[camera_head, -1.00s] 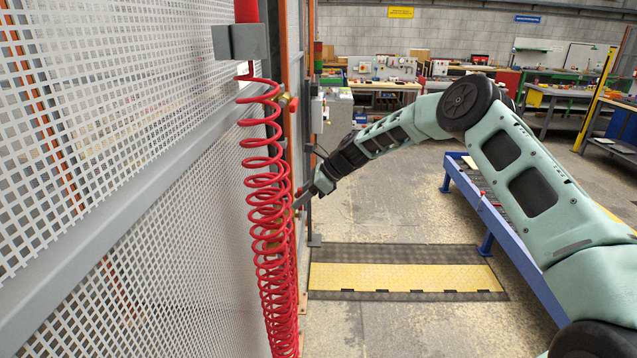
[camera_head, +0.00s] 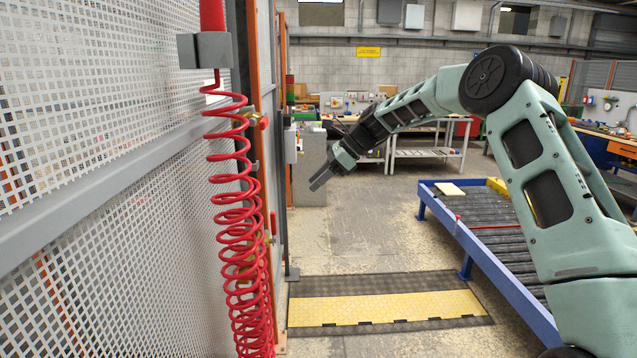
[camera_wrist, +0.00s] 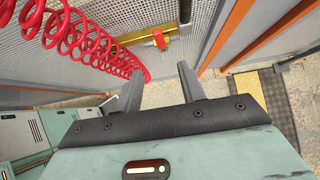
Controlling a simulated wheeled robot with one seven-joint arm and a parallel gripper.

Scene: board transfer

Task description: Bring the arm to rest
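My arm (camera_head: 545,175) reaches from the lower right up to its elbow and then down and left. My gripper (camera_head: 321,183) hangs in the air right of the mesh fence, pointing down and left. In the wrist view the two fingers of my gripper (camera_wrist: 160,88) stand apart with nothing between them. Beyond the fingertips that view shows a brass valve with a red handle (camera_wrist: 158,38) on the fence side. The gripper is apart from it.
A red coiled hose (camera_head: 236,215) hangs along the mesh fence (camera_head: 110,190) at left. A blue-framed roller conveyor (camera_head: 480,252) stands at right with a light board (camera_head: 449,189) on it. A yellow and black floor ramp (camera_head: 385,306) lies ahead. Open floor lies between fence and conveyor.

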